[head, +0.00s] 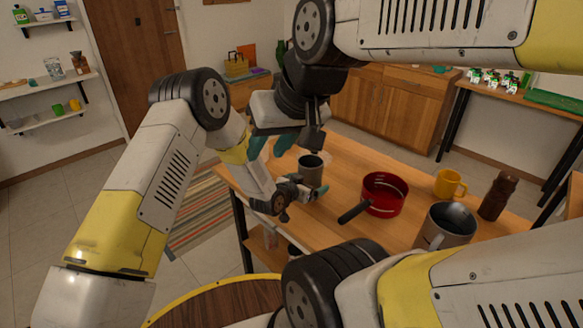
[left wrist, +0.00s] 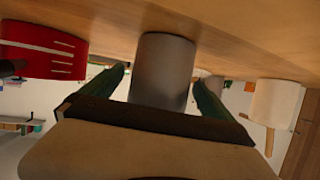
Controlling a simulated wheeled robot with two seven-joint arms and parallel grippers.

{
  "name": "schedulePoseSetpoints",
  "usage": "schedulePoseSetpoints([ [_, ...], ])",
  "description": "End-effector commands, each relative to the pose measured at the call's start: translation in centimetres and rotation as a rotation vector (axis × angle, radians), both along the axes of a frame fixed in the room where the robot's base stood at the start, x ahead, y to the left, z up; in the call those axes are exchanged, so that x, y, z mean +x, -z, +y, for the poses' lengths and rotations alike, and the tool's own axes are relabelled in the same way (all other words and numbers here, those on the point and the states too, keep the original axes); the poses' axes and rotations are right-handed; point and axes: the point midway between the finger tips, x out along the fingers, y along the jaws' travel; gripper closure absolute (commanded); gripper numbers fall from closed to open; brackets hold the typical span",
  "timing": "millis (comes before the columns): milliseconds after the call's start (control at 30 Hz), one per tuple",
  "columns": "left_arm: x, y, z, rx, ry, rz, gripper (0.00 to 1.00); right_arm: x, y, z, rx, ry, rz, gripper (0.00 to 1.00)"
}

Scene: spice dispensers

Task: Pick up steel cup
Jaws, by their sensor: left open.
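The steel cup (head: 311,168), a plain grey cylinder, stands on the wooden table near its left end. In the left wrist view the cup (left wrist: 162,70) shows between the two green fingers of my left gripper (left wrist: 160,82), its lower part in the picture hidden by the gripper body. My left gripper (head: 309,193) is low beside the cup on its near side, open. Whether the fingers touch the cup, I cannot tell. My right gripper (head: 270,145) hangs to the left of the cup and higher, its teal fingers apart and empty.
A red pot (head: 385,194) with a dark handle stands to the right of the cup. Beyond are a yellow mug (head: 450,184), a large grey vessel (head: 447,222) and a dark brown bottle (head: 498,195). A pale vessel (left wrist: 273,103) with a brown handle shows in the left wrist view.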

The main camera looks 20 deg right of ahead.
Motion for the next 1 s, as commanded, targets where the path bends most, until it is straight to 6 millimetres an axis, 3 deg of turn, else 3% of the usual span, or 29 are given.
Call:
schedulePoseSetpoints([
  [333,0.57,0.36,-0.70,0.000,-0.001,0.000,0.01,0.00,0.00,0.00,0.000,0.000,0.000,0.64],
  [700,0.56,0.34,-0.68,0.000,-0.001,0.000,0.74,0.00,0.00,0.00,0.000,0.000,0.000,0.64],
  [1000,0.60,0.11,-0.71,-0.002,-0.001,-0.001,0.77,0.00,0.00,0.00,0.000,0.000,0.000,0.64],
])
